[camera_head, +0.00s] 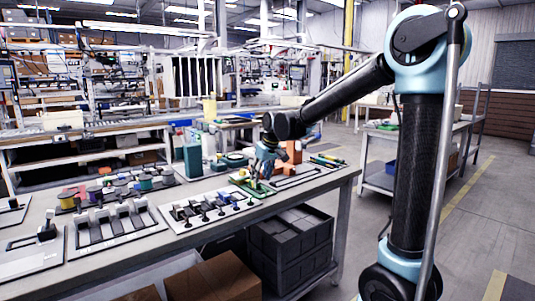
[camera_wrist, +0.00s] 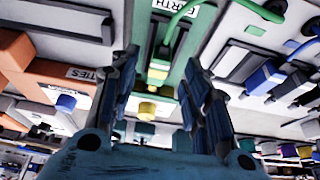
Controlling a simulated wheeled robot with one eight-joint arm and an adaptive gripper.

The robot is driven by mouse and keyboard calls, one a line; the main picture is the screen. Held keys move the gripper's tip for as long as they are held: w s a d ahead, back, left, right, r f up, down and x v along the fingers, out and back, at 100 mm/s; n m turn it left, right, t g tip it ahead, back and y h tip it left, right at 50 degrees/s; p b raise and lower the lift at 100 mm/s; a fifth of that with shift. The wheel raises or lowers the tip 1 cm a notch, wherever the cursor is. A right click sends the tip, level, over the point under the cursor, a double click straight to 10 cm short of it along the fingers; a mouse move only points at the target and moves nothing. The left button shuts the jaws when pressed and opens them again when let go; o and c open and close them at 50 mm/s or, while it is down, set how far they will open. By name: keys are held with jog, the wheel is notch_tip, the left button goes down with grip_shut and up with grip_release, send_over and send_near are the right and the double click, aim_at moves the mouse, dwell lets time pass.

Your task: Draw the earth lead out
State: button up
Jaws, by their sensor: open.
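The earth station is a green block (camera_wrist: 176,98) with a white label reading "EARTH" (camera_wrist: 180,7) in the wrist view. A green lead (camera_wrist: 184,22) curves out of it towards the right. A yellow plug-like part (camera_wrist: 158,73) sits on the block, with a second yellow piece (camera_wrist: 146,108) nearer to my palm. My gripper (camera_wrist: 161,66) is open, its fingers on either side of the yellow part; contact cannot be told. In the head view, my gripper (camera_head: 257,177) is down over the green board (camera_head: 262,193) on the bench, partly hiding it.
In the head view, a tray with several dark-handled pieces (camera_head: 206,208) lies left of the green board. An orange block (camera_head: 293,152) and a teal box (camera_head: 192,154) stand behind. Blue connectors (camera_wrist: 265,78) lie to the right in the wrist view.

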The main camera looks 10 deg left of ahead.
jog(key=v, duration=1.3)
jog(key=s+d+f+m+h, duration=0.1)
jog(key=s+d+f, duration=0.1)
jog(key=d, duration=0.5)
jog(key=s+d+f+m, duration=0.2)
jog(key=d, duration=0.6)
jog(key=s+d+f+m+h, duration=0.2)
jog(key=s+d+f+m, duration=0.4)
jog(key=s+d+f, duration=1.4)
jog(key=s+d, duration=0.1)
jog(key=d, duration=0.1)
jog(key=shift+d+m+g, duration=0.3)
jog(key=shift+m, duration=0.1)
jog(key=shift+w, duration=0.15)
